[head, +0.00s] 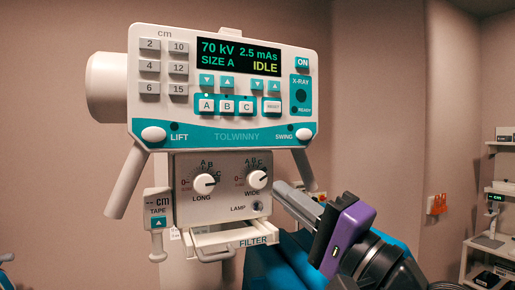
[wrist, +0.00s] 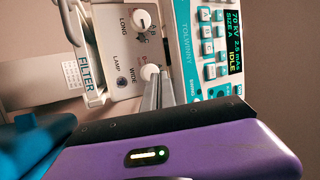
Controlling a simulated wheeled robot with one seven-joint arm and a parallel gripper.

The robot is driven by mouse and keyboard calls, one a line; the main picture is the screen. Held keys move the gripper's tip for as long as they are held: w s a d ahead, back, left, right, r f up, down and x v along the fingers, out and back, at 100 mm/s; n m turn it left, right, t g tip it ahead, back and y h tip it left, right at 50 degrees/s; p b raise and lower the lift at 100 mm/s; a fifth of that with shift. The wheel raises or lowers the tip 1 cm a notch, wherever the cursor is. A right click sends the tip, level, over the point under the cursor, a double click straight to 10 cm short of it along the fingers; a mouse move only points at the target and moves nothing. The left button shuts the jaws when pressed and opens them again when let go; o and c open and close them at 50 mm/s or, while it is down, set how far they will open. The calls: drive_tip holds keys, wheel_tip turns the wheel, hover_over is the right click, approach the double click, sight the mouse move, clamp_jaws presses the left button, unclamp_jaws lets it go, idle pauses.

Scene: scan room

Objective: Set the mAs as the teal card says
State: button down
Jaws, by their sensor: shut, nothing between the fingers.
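The X-ray control panel (head: 222,136) is white and teal. Its display (head: 239,57) reads 70 kV, 2.5 mAs, SIZE A and IDLE. Two pairs of teal arrow buttons lie below the display; the right pair has a down button (head: 257,85) and an up button (head: 274,86). The panel also shows, turned sideways, in the wrist view (wrist: 193,90). My gripper (head: 280,188) is shut and empty, below the panel and near the WIDE knob (head: 257,179). In the wrist view its fingertips (wrist: 152,80) overlap that knob's edge; contact cannot be told. I cannot make out a teal card.
Below the panel are the LONG knob (head: 204,184), LAMP button (head: 257,207), FILTER tray (head: 222,240) and TAPE unit (head: 158,215). Handles slope down from the panel's sides. A blue-covered surface (head: 268,268) lies below. Shelves (head: 490,215) stand at the far right.

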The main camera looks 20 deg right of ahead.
drive_tip(key=s+r+n+y, duration=0.1)
drive_tip(key=s+r+y, duration=0.1)
drive_tip(key=r, duration=0.4)
drive_tip(key=s+a+r+y, duration=0.1)
drive_tip(key=s+r+y, duration=0.1)
drive_tip(key=r, duration=0.3)
drive_tip(key=s+a+r+n+g+y, duration=0.1)
drive_tip(key=s+r+y, duration=0.1)
drive_tip(key=r, duration=0.4)
drive_tip(key=shift+s+r+n+y, duration=0.3)
drive_tip(key=shift+s+r, duration=0.05)
drive_tip(key=shift+s, duration=0.4)
approach(257, 84)
drive_tip(key=shift+w+a+r, duration=0.45)
drive_tip(key=shift+a+r, duration=0.2)
drive_tip(key=shift+r, duration=0.1)
drive_tip(key=shift+w+a+r, duration=0.4)
drive_tip(key=shift+a+r, duration=0.25)
drive_tip(key=shift+r, duration=0.15)
drive_tip(key=shift+w+a+r, duration=0.45)
drive_tip(key=shift+a+r, duration=0.2)
drive_tip(key=shift+r, duration=0.1)
drive_tip(key=shift+w, duration=0.15)
drive_tip(key=shift+w, duration=0.25)
